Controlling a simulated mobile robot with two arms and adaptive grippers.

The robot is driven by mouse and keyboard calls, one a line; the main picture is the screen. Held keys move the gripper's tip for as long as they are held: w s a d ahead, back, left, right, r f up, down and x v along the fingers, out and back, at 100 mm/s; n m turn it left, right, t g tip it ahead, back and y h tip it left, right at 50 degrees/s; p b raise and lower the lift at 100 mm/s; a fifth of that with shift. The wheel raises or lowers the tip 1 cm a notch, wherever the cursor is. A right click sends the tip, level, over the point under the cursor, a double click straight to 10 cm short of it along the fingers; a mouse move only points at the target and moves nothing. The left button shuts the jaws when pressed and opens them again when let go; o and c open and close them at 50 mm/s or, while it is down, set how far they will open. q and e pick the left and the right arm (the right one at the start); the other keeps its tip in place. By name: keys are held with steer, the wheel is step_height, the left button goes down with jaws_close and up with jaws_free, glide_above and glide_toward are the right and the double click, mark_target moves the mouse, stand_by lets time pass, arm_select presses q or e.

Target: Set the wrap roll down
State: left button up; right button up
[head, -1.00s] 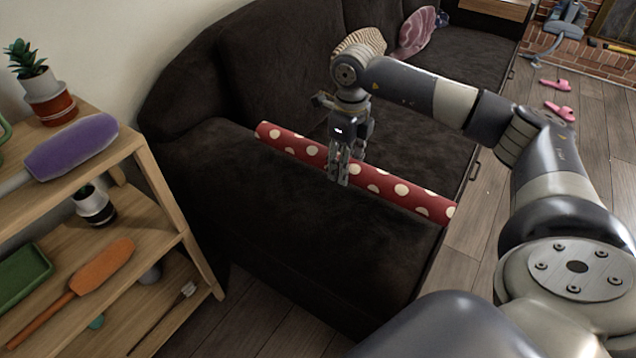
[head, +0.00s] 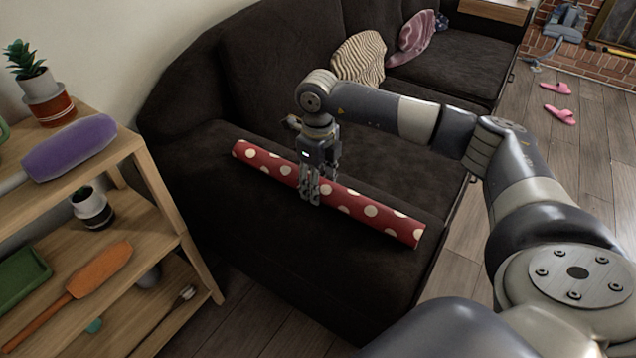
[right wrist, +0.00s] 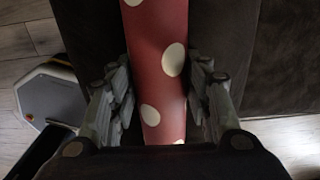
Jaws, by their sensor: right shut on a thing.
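The wrap roll (head: 370,210) is a long red tube with cream dots. In the head view it lies along the top of the dark sofa's near arm (head: 250,225); whether it touches the arm or is just above it I cannot tell. My right gripper (head: 310,195) is shut on the roll near its middle, from above. In the right wrist view the roll (right wrist: 158,70) runs between the two fingers of my right gripper (right wrist: 160,95). My left gripper is not in view.
A wooden shelf (head: 165,185) with plants, a purple duster (head: 70,148) and brushes stands at the left. A striped cushion (head: 360,60) and a pink cushion (head: 414,38) lie on the sofa. Pink slippers (head: 560,114) are on the floor at the right.

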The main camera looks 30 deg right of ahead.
steer(key=shift+f, duration=0.1)
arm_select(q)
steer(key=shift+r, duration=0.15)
arm_select(e)
steer(key=o, duration=1.2)
steer(key=shift+c, duration=0.2)
steer(key=shift+r, duration=0.45)
arm_select(q)
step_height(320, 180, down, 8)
steer(key=p, duration=0.2)
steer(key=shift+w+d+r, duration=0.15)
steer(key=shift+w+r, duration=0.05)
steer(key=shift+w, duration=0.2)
arm_select(e)
step_height(320, 180, up, 11)
steer(key=shift+r, duration=0.2)
